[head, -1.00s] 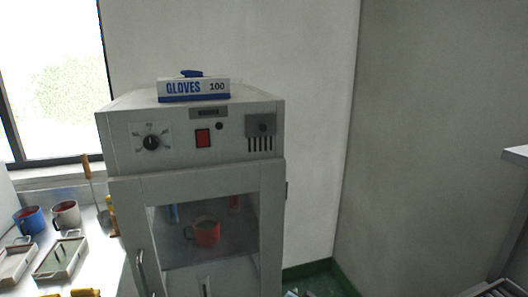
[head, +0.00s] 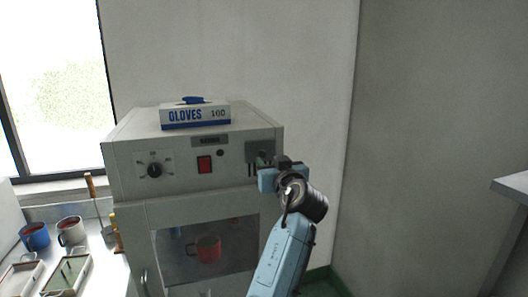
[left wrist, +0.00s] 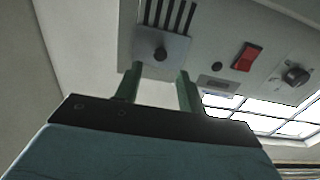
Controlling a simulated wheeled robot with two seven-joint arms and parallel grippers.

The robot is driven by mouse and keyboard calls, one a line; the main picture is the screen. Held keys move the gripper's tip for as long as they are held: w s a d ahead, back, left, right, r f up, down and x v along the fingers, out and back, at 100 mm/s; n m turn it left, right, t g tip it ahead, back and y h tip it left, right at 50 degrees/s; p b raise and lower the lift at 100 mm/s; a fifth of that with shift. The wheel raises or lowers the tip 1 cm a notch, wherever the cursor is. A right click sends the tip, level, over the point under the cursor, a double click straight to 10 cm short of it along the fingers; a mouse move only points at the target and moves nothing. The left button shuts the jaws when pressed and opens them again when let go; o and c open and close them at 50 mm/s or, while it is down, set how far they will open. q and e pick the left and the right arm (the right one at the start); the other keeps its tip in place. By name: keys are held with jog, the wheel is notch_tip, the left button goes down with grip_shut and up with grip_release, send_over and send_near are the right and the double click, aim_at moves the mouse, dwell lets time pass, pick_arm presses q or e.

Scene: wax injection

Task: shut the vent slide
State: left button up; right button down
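The vent slide is a small grey plate (head: 257,147) with a dark round knob, at the right end of the cabinet's front panel. In the head view my left gripper (head: 273,167) is in front of it and hides part of it. The left wrist view shows the panel upside down, with the slide plate (left wrist: 178,46), its knob (left wrist: 160,54) and several open dark slots (left wrist: 168,14). There, my left gripper (left wrist: 157,78) is open, its two green fingers apart on either side of the knob's line. The knob appears beyond the fingertips. My right gripper is out of view.
The cabinet (head: 130,190) also has a dial (head: 155,170) and a red switch (head: 204,164). A glove box (head: 195,115) sits on top. A red mug (head: 207,249) shows behind the door glass. Mugs and trays are on the left bench. A wall stands to the right.

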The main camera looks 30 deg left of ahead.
aim_at(263, 154)
pick_arm(q)
jog(key=p+x, duration=0.1)
jog(key=x, duration=0.5)
jog(key=shift+c, duration=0.2)
grip_shut()
